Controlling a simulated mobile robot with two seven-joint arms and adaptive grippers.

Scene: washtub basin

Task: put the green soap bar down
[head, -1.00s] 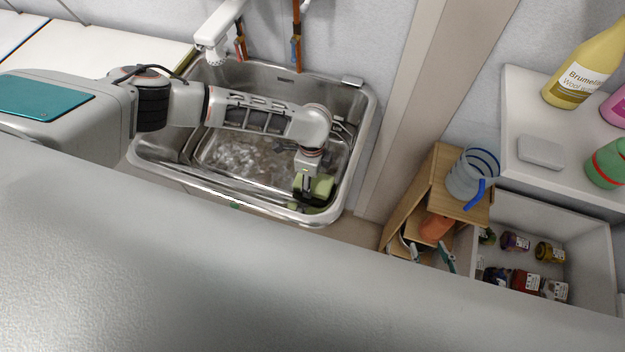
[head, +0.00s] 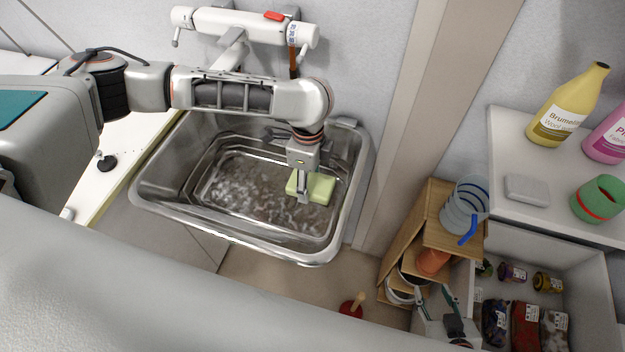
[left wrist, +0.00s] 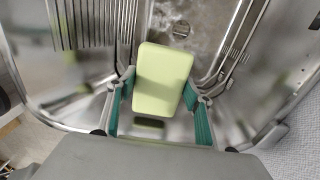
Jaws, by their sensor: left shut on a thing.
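The green soap bar (head: 320,187) is a pale green block held over the right part of the steel basin (head: 150,192). My left gripper (head: 303,198) points down and is shut on the soap. In the left wrist view the soap bar (left wrist: 163,80) sits between the two teal fingers of my left gripper (left wrist: 160,112). I cannot tell whether the soap touches the basin floor. My right gripper (head: 436,295) is at the lower right in the head view, its fingers apart and empty.
A white tap (head: 240,28) is on the wall behind the basin. Right of it stand a wooden shelf (head: 436,215) with a striped jug (head: 464,207), and a white ledge with bottles and a grey bar (head: 526,190). A plunger (head: 352,306) is on the floor.

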